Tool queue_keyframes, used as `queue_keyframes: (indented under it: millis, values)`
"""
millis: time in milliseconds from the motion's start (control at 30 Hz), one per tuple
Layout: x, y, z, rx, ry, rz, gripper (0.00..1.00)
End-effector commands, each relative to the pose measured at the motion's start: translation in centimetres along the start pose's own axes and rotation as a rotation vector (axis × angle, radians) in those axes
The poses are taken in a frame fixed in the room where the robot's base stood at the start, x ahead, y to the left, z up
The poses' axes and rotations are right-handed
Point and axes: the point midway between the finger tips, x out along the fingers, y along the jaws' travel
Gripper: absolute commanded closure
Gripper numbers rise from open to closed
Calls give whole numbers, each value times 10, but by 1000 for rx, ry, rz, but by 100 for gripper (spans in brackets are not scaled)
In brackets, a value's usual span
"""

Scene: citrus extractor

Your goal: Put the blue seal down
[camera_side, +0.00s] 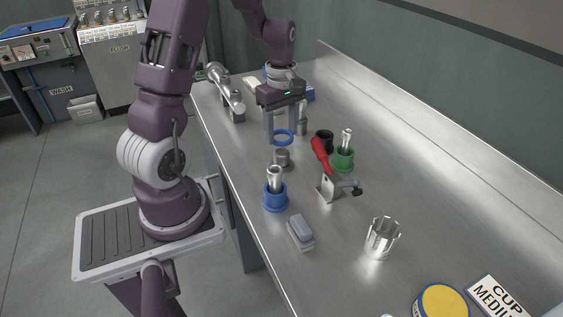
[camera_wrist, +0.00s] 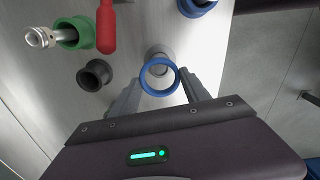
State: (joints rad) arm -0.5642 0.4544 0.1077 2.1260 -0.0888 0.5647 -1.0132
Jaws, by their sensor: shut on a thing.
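The blue seal (camera_side: 284,145) is a thin ring. My gripper (camera_side: 283,138) is shut on it and holds it level above the steel bench. In the wrist view the seal (camera_wrist: 160,94) sits between the two fingertips of my gripper (camera_wrist: 160,82), its opening clear. A short grey cylinder (camera_side: 282,160) stands on the bench just under and in front of the seal in the side view. In the wrist view the grey cylinder (camera_wrist: 158,53) shows at the ring's far edge, partly seen through it. The seal appears apart from the cylinder, though the exact gap is hard to tell.
Close by stand a blue holder (camera_side: 275,201) with a metal part, a red-handled clamp (camera_side: 321,157), a black cup (camera_side: 325,135) and a green holder (camera_side: 344,162) with a metal part. A grey block (camera_side: 300,229) and metal cup (camera_side: 380,243) are nearer the camera. Bench right of the clamp is clear.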

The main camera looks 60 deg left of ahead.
Motion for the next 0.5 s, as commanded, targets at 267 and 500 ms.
queue_keyframes:
  millis: [267,500]
  values:
    - [-17,0,0,0,1,1,100]
    - [-17,0,0,0,0,-1,100]
